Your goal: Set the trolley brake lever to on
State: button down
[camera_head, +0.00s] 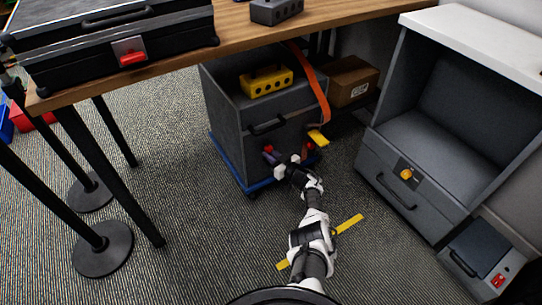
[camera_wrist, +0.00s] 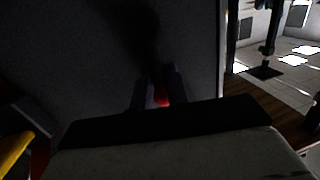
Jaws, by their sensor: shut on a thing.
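The trolley (camera_head: 232,125) is a grey cabinet on a blue base under the wooden table in the head view. A small red part (camera_head: 268,148), which looks like the brake lever's handle, is low on its front. My gripper (camera_head: 271,154) is at this front and shut on the red part. In the wrist view the red part (camera_wrist: 162,98) shows between the two fingers of my gripper (camera_wrist: 160,91), against a dark grey panel. The rest of the lever is hidden, and I cannot read its on or off position.
A yellow tab (camera_head: 318,137) and another red part (camera_head: 310,147) are right of my gripper. An orange strap (camera_head: 312,82) hangs over the trolley's right side. A grey open cabinet (camera_head: 412,190) stands at right, black posts (camera_head: 115,185) at left. Carpet between is mostly clear.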

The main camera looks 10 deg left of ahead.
jog(key=shift+w+r, duration=0.2)
jog(key=shift+r, duration=0.25)
jog(key=c, duration=1.4)
grip_release()
jog(key=shift+o, duration=0.2)
jog(key=shift+s+f, duration=0.1)
jog(key=shift+f, duration=0.05)
jog(key=f+p+v, duration=0.1)
jog(key=p+v, duration=0.6)
jog(key=v, duration=0.6)
jog(key=shift+s+d+r, duration=0.25)
jog(key=shift+d+r, duration=0.05)
jog(key=shift+r, duration=0.1)
